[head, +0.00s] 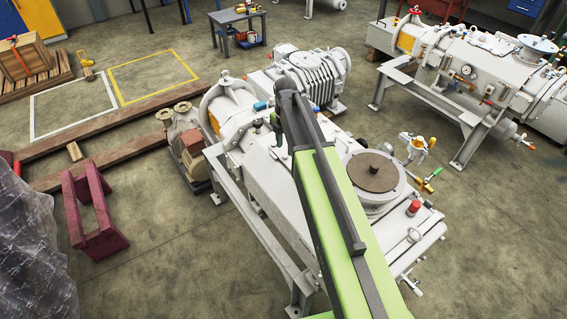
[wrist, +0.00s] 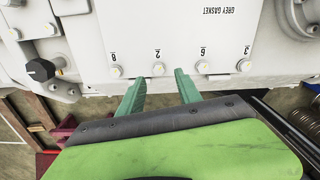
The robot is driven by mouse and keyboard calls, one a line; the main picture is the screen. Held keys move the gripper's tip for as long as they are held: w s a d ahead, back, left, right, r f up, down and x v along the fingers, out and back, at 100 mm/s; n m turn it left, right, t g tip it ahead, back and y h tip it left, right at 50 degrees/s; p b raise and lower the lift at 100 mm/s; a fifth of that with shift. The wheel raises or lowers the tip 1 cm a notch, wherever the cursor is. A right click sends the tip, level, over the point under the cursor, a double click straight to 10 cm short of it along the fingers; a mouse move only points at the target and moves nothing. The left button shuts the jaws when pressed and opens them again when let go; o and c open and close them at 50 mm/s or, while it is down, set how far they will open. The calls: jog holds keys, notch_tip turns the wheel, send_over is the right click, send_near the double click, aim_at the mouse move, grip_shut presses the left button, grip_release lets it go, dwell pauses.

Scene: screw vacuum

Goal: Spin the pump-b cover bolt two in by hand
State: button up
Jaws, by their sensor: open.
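A white pump cover (wrist: 200,30) with a row of bolts along its lower edge fills the top of the wrist view. Bolt two (wrist: 158,69), under the printed 2, sits between and just ahead of the fingertips of my gripper (wrist: 159,76). The teal fingers are open and wide apart, with nothing visibly held. Bolt 8 (wrist: 116,71) is left of the fingers; bolt 6 (wrist: 202,67) is right of the right fingertip, and bolt 3 (wrist: 244,65) is further right. In the head view, my green arm reaches over the white pump (head: 250,150) and hides part of it.
A black knob (wrist: 41,70) with an orange mark sticks out left of the bolt row. A second white machine (head: 470,70) stands at the right. A grey table (head: 232,15) stands behind, and a dark red stand (head: 93,210) is at the left. Floor is clear at lower right.

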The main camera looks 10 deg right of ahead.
aim_at(285, 156)
notch_tip(285, 156, down, 4)
jog(key=shift+r+b, duration=0.1)
jog(key=shift+b, duration=1.05)
grip_shut()
jog(key=shift+a, duration=0.45)
jog(key=shift+d, duration=0.35)
jog(key=shift+m, duration=0.3)
